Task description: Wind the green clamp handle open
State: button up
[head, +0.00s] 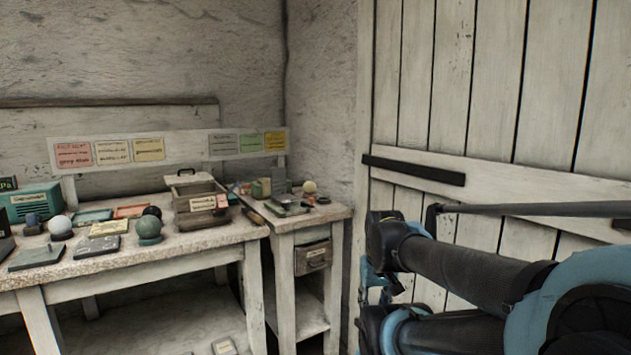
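I cannot make out a green clamp handle in the head view. My arm reaches in from the right, in front of the plank door. What seems to be my gripper (379,286) is a small blue and dark part below the arm's end, left of the door's middle. It is apart from the benches. Its fingers are too small and partly hidden to tell whether they are open or shut.
The plank door (480,75) carries dark bars.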

aim_at(298, 183)
jog(key=u, duration=0.1)
jog(key=i, duration=1)
jog(key=u, duration=0.25)
